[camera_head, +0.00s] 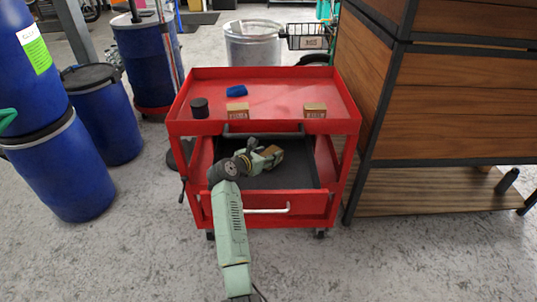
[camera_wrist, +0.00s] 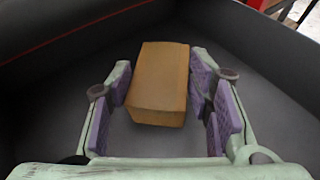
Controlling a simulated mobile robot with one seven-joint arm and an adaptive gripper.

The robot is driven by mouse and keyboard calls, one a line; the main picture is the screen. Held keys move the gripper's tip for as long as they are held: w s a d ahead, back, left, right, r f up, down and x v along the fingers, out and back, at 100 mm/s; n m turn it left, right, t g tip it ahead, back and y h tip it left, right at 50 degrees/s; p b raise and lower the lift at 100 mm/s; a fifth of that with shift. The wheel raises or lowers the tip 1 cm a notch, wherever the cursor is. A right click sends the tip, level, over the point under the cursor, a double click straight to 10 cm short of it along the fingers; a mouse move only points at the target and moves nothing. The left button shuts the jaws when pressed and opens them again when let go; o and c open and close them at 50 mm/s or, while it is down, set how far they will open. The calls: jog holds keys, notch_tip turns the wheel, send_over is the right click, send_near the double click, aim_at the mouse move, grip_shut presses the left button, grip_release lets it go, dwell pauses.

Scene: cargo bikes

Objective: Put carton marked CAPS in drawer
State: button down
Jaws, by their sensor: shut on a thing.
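My gripper (camera_head: 261,157) is inside the open drawer (camera_head: 296,177) of the red cart, low over its dark floor. It is shut on a tan carton (camera_head: 271,151). In the wrist view the carton (camera_wrist: 158,80) sits between the purple finger pads, with the drawer's dark floor and walls around it. I cannot tell whether the carton touches the drawer floor. No marking shows on the faces in view, so I cannot read whether it says CAPS.
On the cart's top tray (camera_head: 278,92) are two small cartons, left (camera_head: 237,111) and right (camera_head: 315,111), a black cylinder (camera_head: 200,108) and a blue item (camera_head: 237,90). Blue barrels (camera_head: 103,120) stand at left. A wooden cabinet (camera_head: 450,105) stands close at right.

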jog(key=shift+w+d+f, duration=0.35)
jog(key=shift+w+f, duration=0.2)
jog(key=shift+f, duration=0.05)
jog(key=shift+f, duration=0.2)
jog(key=c, duration=0.8)
grip_release()
jog(key=shift+r, duration=0.1)
